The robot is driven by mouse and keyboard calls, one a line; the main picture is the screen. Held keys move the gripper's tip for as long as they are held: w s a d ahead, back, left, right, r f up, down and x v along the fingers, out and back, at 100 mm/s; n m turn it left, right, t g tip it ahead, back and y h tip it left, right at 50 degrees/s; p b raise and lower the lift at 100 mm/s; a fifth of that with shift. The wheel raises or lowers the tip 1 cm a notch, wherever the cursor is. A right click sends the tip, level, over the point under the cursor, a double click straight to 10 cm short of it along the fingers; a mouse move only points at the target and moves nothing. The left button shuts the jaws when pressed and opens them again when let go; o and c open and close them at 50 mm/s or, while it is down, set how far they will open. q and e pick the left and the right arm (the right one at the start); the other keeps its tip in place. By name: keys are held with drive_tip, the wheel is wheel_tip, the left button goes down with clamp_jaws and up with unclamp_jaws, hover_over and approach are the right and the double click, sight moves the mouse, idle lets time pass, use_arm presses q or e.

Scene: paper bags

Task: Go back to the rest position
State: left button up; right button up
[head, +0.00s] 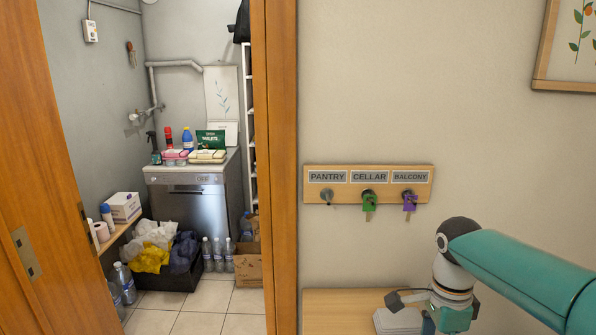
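My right arm (525,270) comes in from the right edge, teal with a grey and white wrist. My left arm and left gripper are not in the picture. A wooden key rack (318,197) hangs on the wall with labels PANTRY, CELLAR and BALCONY. The PANTRY hook (328,196) is bare. A key with a green tag (369,202) hangs under CELLAR, and a key with a purple tag (410,202) hangs under BALCONY.
A wooden surface (335,312) lies below the rack, with a pale grey object (397,321) beside my wrist. At left, a wooden door (60,180) stands open onto a small room with a dishwasher (190,203), bottles and a dark crate (170,281) of bags.

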drive_tip(key=s+a+f+n+g, duration=0.1)
drive_tip(key=s+f, duration=0.2)
drive_tip(key=f, duration=0.3)
drive_tip(key=s+a+f+g+y, duration=0.1)
drive_tip(key=s+f+g, duration=0.1)
drive_tip(key=f, duration=0.5)
drive_tip(key=s+a+f+n+g, duration=0.1)
drive_tip(key=s+f, duration=0.2)
drive_tip(key=f, duration=0.3)
drive_tip(key=s+a+f+n+t+y, duration=0.1)
drive_tip(key=s+a+f+n+y, duration=0.1)
drive_tip(key=s+a+f+n, duration=0.45)
drive_tip(key=s+a+f+n+t+y, duration=0.1)
drive_tip(key=s+a+f+n+y, duration=0.2)
drive_tip(key=s+f, duration=0.65)
drive_tip(key=w+n+t, duration=0.1)
drive_tip(key=w, duration=0.1)
drive_tip(key=w+n+t+h, duration=0.1)
drive_tip(key=w+n, duration=0.1)
drive_tip(key=w+f+n+t, duration=0.1)
drive_tip(key=shift+w+n+t+h, duration=0.25)
drive_tip(key=shift+w+t+h, duration=0.15)
